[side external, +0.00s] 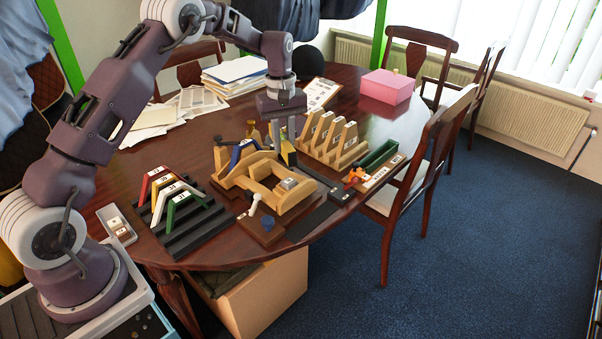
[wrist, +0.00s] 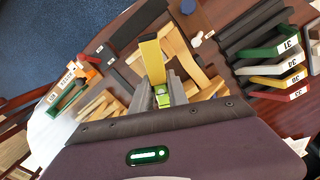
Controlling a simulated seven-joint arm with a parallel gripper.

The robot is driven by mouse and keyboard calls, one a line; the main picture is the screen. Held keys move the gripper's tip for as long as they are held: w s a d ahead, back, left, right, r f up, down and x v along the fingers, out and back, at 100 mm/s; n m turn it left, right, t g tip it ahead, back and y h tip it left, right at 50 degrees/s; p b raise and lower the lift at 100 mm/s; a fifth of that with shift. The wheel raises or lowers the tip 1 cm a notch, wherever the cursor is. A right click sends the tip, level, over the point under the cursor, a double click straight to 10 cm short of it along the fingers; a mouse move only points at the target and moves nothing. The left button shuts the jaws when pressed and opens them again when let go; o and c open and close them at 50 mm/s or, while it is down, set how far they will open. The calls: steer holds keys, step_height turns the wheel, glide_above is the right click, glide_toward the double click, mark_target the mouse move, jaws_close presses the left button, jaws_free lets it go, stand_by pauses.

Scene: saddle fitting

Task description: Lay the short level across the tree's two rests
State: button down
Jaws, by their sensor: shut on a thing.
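My gripper (side external: 284,143) is over the far right part of the wooden tree (side external: 296,196), pointing down. In the wrist view my gripper (wrist: 161,92) is shut on the short level (wrist: 152,60), a yellow bar with a green vial near the jaws. In the side view the level (side external: 289,150) is partly hidden by the jaws. The tree (wrist: 213,88) also shows behind the level in the wrist view. A blue arched gauge (side external: 243,149) stands at the tree's far left. I cannot tell whether the level touches the tree; the rests are not clearly visible.
A dark ribbed rack (side external: 180,238) holds red, white and green numbered gauges at left. A white-knobbed block (side external: 262,231) is in front. A pink box (side external: 386,87) stands behind.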

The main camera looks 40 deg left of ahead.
steer(key=a+r+n, duration=0.3)
steer(key=a+n, duration=0.1)
steer(key=n, duration=0.1)
step_height(320, 180, down, 8)
steer(key=shift+d+r, duration=0.2)
steer(key=shift+d, duration=0.15)
steer(key=shift+f, duration=0.3)
stand_by(0.6)
steer(key=shift+f, duration=0.6)
steer(key=shift+f, duration=0.15)
steer(key=shift+f, duration=0.45)
steer(key=shift+d+f, duration=0.1)
steer(key=shift+f, duration=0.2)
stand_by(0.7)
stand_by(0.4)
steer(key=c, duration=1.2)
jaws_free()
